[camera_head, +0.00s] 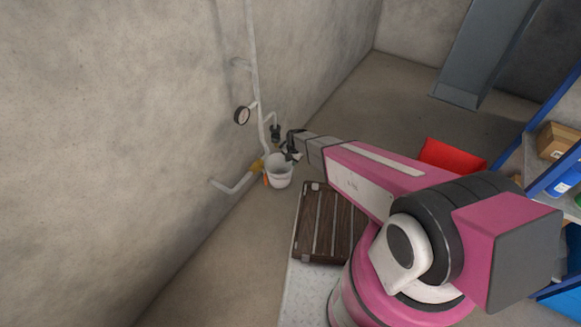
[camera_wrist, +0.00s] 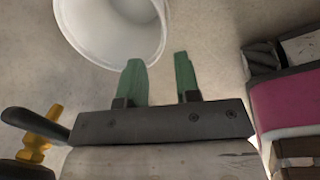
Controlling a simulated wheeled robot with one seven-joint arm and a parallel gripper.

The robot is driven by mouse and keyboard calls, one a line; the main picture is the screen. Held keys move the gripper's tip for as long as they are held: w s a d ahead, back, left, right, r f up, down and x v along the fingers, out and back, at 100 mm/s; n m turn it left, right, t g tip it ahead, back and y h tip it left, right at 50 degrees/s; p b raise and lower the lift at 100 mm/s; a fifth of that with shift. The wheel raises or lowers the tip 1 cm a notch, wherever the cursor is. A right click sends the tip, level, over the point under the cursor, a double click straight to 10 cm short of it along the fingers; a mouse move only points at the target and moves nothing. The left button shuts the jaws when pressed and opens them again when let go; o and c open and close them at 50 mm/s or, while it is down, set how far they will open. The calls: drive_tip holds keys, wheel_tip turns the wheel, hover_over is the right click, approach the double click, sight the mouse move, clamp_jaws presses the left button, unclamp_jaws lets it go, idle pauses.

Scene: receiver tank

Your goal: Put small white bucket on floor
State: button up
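The small white bucket (camera_head: 279,173) is beside the wall pipe in the head view, partly behind my gripper. Its open mouth and inner wall fill the upper left of the wrist view (camera_wrist: 110,28). My gripper (camera_head: 292,155) is at the bucket's upper right side. In the wrist view the two green fingers (camera_wrist: 158,60) stand apart with a gap between them. The left finger overlaps the bucket's lower rim, and the right finger is just outside the rim. Whether the fingers touch the bucket, and whether its base rests on the floor, I cannot tell.
A brown slatted crate (camera_head: 325,225) stands below my arm. A red box (camera_head: 452,156) and shelves (camera_head: 513,165) are at right. Floor (camera_head: 385,85) is clear behind.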

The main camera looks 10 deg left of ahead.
drive_tip(key=shift+s+d+r, duration=0.1)
drive_tip(key=shift+d+r, duration=0.1)
drive_tip(key=shift+r, duration=1.5)
drive_tip(key=s+d+r+m, duration=0.3)
drive_tip(key=d+r+m, duration=0.7)
drive_tip(key=d, duration=0.1)
drive_tip(key=s+d+r+m, duration=0.4)
drive_tip(key=d+r+m, duration=0.6)
drive_tip(key=d, duration=0.1)
drive_tip(key=s+d+r+m+h, duration=0.1)
drive_tip(key=s+d+r+m, duration=0.3)
drive_tip(key=d+r+m, duration=0.6)
drive_tip(key=shift+s+d+r+m+g, duration=0.2)
drive_tip(key=shift+d+m+g, duration=0.1)
drive_tip(key=shift+d+m, duration=0.35)
